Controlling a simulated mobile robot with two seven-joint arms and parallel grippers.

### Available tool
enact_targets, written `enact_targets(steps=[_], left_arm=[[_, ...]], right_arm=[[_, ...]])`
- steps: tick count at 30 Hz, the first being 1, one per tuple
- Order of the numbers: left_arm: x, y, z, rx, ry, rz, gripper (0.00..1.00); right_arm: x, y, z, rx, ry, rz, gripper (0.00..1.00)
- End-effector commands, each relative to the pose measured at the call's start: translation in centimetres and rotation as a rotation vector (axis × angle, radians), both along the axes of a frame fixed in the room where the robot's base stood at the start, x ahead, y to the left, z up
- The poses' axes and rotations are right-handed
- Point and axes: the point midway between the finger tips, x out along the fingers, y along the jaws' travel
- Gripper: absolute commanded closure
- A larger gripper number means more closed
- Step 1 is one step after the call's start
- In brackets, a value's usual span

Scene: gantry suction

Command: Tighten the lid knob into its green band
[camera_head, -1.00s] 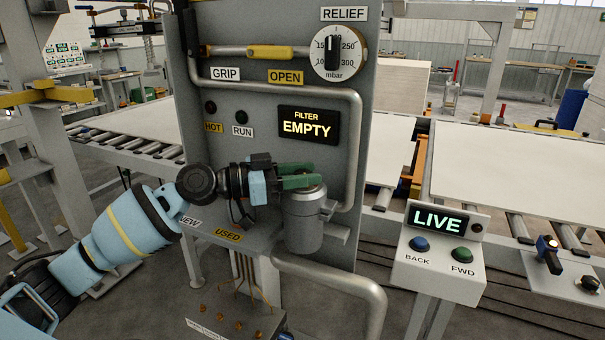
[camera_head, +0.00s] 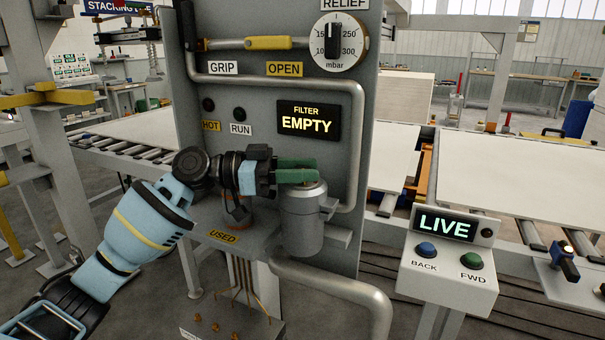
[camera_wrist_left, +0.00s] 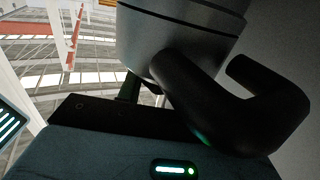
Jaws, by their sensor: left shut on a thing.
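The grey filter canister (camera_head: 303,222) stands upright on the front of the grey panel, with its lid (camera_head: 302,187) on top. My left gripper (camera_head: 306,176) reaches in from the left, and its green fingers lie at the top of the lid. It is shut on the lid knob, which the fingers hide almost wholly. I cannot make out a green band on the lid. In the left wrist view the canister (camera_wrist_left: 180,38) looms dark and close, with one green finger (camera_wrist_left: 128,88) against it. My right gripper is not in view.
The filter display (camera_head: 308,122) reads EMPTY. The LIVE button box (camera_head: 448,262) stands at the right.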

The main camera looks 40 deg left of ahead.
Motion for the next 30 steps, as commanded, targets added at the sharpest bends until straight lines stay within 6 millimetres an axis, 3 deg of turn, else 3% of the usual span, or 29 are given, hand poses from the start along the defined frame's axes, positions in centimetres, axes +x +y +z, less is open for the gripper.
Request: enact_targets(steps=[5, 6, 11, 22, 30], left_arm=[[0.0, 0.0, 0.0, 0.002, 0.001, 0.0, 0.87], [0.0, 0.0, 0.0, 0.002, 0.001, 0.0, 0.63], [0.0, 0.0, 0.0, 0.002, 0.001, 0.001, 0.43], [-0.3, 0.4, -0.1, 0.001, 0.002, 0.002, 0.43], [-2.4, 3.0, -0.3, 0.001, 0.003, 0.003, 0.43]], right_arm=[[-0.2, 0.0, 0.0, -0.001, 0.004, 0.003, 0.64], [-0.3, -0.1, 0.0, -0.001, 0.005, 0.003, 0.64], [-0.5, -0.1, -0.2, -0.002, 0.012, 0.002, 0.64], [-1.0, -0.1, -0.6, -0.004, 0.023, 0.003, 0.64], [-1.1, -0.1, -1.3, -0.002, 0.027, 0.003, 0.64]])
